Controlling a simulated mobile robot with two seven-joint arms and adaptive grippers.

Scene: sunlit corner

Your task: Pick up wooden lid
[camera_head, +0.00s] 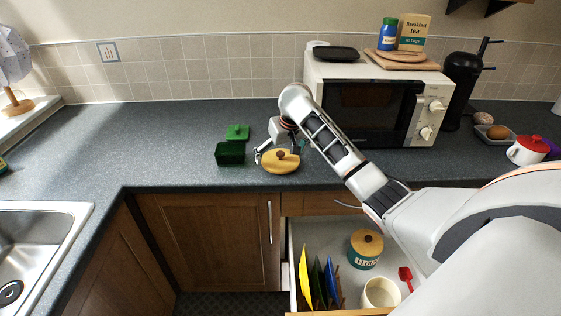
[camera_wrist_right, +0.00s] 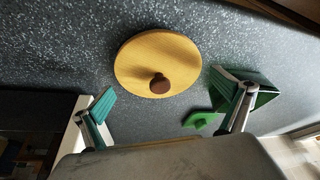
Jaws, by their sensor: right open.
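The wooden lid (camera_head: 281,164) is a round, light-wood disc with a dark brown knob, lying flat on the counter left of the microwave. It also shows in the right wrist view (camera_wrist_right: 157,62), ahead of my fingers with the knob facing the camera. My right gripper (camera_head: 277,153) is over the lid in the head view. In the right wrist view my right gripper (camera_wrist_right: 166,105) has its two green-padded fingers spread wide, with nothing between the pads. The lid looks apart from the fingers. My left gripper is in neither view.
A dark green box (camera_head: 230,153) and a green lid (camera_head: 237,132) sit left of the wooden lid. The microwave (camera_head: 368,107) stands behind my arm. Below, an open drawer (camera_head: 330,235) holds a flour canister (camera_head: 366,250), a cream mug (camera_head: 380,293) and upright boards.

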